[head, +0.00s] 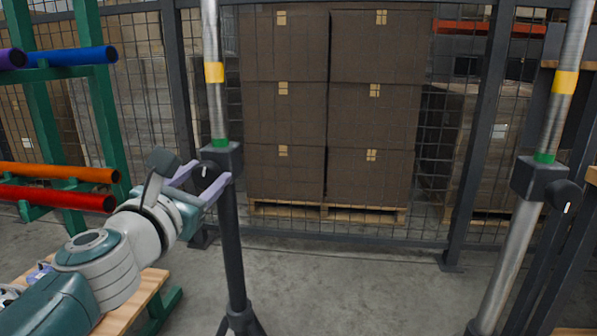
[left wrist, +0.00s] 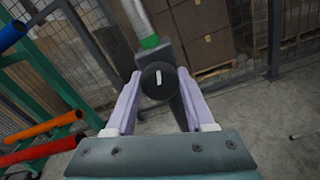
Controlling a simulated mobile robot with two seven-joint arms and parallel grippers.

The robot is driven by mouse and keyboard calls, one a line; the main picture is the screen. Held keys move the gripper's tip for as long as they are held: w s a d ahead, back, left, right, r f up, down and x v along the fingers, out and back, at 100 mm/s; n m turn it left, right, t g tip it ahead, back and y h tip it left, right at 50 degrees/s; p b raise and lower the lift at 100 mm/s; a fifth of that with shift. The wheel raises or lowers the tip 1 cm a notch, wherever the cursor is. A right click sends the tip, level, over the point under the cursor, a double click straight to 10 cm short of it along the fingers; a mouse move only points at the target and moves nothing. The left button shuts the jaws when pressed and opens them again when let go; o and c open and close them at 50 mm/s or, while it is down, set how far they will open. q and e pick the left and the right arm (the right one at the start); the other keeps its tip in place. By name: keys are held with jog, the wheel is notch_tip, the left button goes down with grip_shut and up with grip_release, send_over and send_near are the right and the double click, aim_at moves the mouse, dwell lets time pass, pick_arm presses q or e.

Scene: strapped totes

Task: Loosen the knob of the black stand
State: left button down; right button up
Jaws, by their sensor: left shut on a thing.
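The black stand (head: 232,250) is upright left of centre in the head view, with a dark lower tube and a silver upper tube. Its round black knob (left wrist: 151,91) carries a white mark and sits on the clamp block (head: 229,158) below a green band. My left gripper (head: 205,176) has its lilac fingers on both sides of the knob and is shut on it. In the left wrist view the knob sits between the fingertips, its white mark close to upright. My right gripper is not in view.
A second stand with a silver lower tube (head: 508,262) and its own black knob (head: 563,196) stands at the right. A green rack (head: 107,105) with coloured tubes is at the left, by a wooden bench (head: 140,298). Stacked brown boxes (head: 287,110) are behind a mesh fence. The floor between the stands is clear.

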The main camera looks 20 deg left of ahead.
pick_arm(q)
jog(key=shift+c, duration=1.3)
grip_release()
jog(key=shift+s+d, duration=0.1)
jog(key=shift+s, duration=0.4)
jog(key=v, duration=0.9)
